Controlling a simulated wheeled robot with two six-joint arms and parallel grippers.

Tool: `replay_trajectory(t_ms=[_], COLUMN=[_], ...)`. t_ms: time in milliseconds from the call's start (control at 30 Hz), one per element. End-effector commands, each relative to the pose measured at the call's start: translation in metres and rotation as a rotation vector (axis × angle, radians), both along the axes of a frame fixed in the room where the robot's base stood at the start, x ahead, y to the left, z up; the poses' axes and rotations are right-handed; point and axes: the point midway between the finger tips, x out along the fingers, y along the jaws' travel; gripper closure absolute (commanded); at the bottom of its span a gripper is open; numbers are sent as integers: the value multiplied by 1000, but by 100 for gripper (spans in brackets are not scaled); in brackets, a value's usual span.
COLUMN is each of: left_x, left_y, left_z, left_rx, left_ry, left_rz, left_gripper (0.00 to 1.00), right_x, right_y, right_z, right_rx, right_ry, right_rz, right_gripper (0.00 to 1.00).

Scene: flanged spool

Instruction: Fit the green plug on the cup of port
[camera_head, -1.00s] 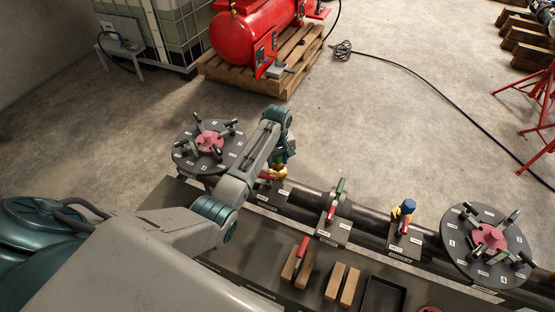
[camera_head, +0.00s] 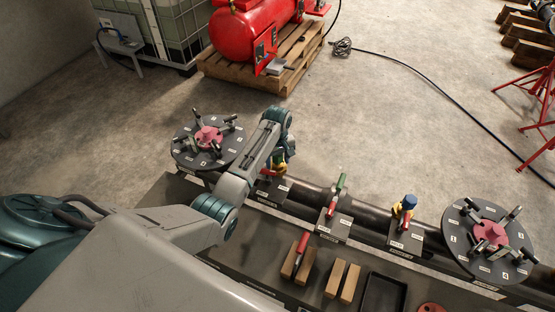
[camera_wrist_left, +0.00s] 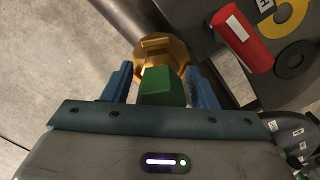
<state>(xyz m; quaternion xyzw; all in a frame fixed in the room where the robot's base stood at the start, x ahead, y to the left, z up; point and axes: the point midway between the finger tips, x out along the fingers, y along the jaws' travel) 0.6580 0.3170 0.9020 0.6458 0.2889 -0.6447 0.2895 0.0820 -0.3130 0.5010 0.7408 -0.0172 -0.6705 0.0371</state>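The green plug (camera_wrist_left: 160,88) sits in line with the brass cup (camera_wrist_left: 160,44) in the left wrist view, nearer the camera than the cup. Whether it is fully seated cannot be told. My left gripper (camera_wrist_left: 160,70) has one blue finger on each side of the plug, with narrow gaps showing, so it looks open around it. In the head view, the plug (camera_head: 278,157) and the yellow cup (camera_head: 281,168) show partly, behind my left gripper and wrist. My right gripper is not in view.
A red handle (camera_wrist_left: 242,40) stands close to the right of the cup. Along the dark pipe are a port with a green piece (camera_head: 341,182) and a blue-capped yellow port (camera_head: 408,204). Flanged discs (camera_head: 180,152) (camera_head: 462,262) stand at both ends. Wooden blocks (camera_head: 334,279) lie in front.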

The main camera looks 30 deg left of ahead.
Motion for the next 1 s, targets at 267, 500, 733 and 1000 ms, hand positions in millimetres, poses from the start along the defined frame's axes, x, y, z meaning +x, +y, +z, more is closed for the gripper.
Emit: replay_trajectory(t_ms=[267, 500, 733, 1000], left_x=[0, 1, 1, 1], left_y=[0, 0, 0, 0], left_z=[-1, 14, 59, 100], left_rx=[0, 0, 0, 1], left_ry=[1, -3, -6, -2], left_rz=[0, 0, 0, 0], left_gripper=[36, 36, 36, 36], right_x=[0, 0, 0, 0], right_y=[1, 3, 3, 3], right_z=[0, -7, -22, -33], right_rx=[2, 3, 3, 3], right_ry=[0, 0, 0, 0], right_rz=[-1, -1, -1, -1], right_gripper=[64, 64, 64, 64])
